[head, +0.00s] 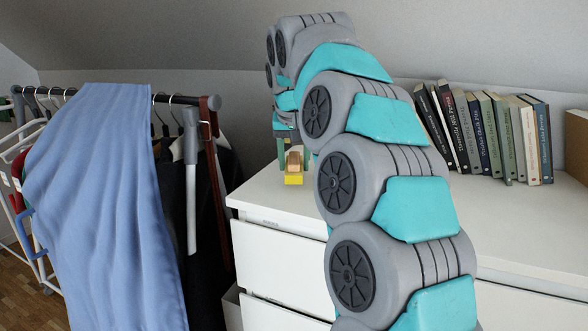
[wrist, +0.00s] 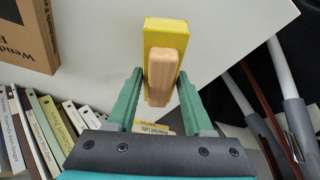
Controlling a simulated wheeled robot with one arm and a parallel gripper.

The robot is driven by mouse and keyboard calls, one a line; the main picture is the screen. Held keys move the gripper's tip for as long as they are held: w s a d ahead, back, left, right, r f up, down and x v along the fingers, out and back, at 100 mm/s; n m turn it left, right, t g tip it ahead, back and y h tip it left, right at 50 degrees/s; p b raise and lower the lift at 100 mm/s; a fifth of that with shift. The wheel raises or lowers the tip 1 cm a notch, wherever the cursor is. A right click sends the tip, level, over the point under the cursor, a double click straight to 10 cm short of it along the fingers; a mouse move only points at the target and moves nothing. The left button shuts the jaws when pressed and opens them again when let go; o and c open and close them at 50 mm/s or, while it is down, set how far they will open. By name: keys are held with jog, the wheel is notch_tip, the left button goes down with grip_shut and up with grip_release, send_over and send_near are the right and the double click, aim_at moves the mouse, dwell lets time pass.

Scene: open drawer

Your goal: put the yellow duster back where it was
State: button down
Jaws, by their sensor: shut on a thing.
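The yellow duster (head: 293,179) has a yellow block-shaped body and a pale wooden handle. In the head view it is at the left end of the white dresser top (head: 258,196), in the grip of my gripper (head: 294,157). In the wrist view the duster (wrist: 166,33) has its handle between the two green fingers of my gripper (wrist: 160,78), which is shut on it. The white top lies behind it in that view. I cannot tell whether the duster touches the top. My arm hides the middle of the dresser.
A row of books (head: 490,130) stands at the back right of the dresser. A cardboard box (head: 577,145) is at the right edge. A clothes rack with a blue cloth (head: 105,210) stands left of the dresser. The white top near the duster looks clear.

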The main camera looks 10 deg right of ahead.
jog(key=shift+f, duration=1)
jog(key=shift+f, duration=0.15)
jog(key=shift+c, duration=1.4)
grip_release()
jog(key=shift+s+r, duration=0.15)
jog(key=shift+r, duration=0.5)
jog(key=p+v, duration=0.1)
jog(key=v, duration=1)
jog(key=shift+s+a, duration=0.1)
jog(key=shift+s, duration=0.05)
